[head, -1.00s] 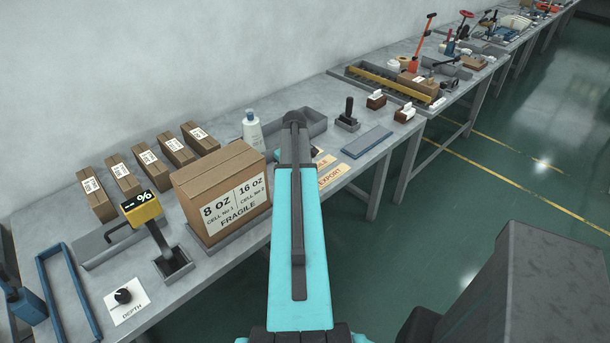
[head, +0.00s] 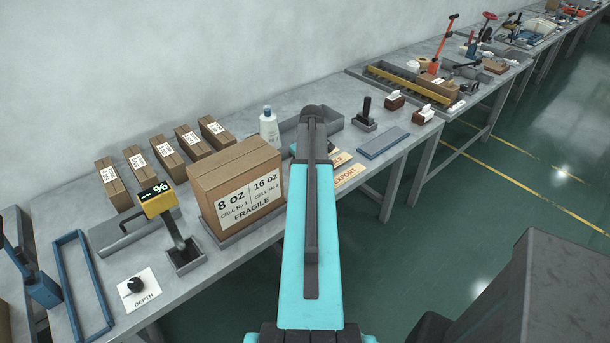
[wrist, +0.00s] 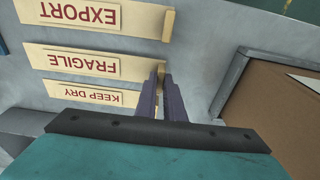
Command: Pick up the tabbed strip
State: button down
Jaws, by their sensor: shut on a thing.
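The tabbed strip marked FRAGILE (wrist: 95,65) is a cream strip with red letters, upside down in the wrist view. It lies between the EXPORT strip (wrist: 95,17) and the KEEP DRY strip (wrist: 90,96). My gripper (wrist: 161,77) is shut on the upright tab at the right end of the FRAGILE strip. I cannot tell whether the strip is off the table. In the head view, my arm hides the gripper and most of the strips; the end of the FRAGILE strip (head: 340,158) and the EXPORT strip (head: 352,176) show beside it.
A large carton (head: 236,190) in a grey tray stands close on the left of my arm. A white bottle (head: 269,130) and a grey bin (head: 330,121) stand behind. A blue-grey pad (head: 383,142) lies to the right on the table.

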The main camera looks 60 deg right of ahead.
jog(key=shift+r+b, duration=1.1)
jog(key=shift+r, duration=3.35)
jog(key=shift+w+a, duration=0.1)
jog(key=shift+a, duration=0.05)
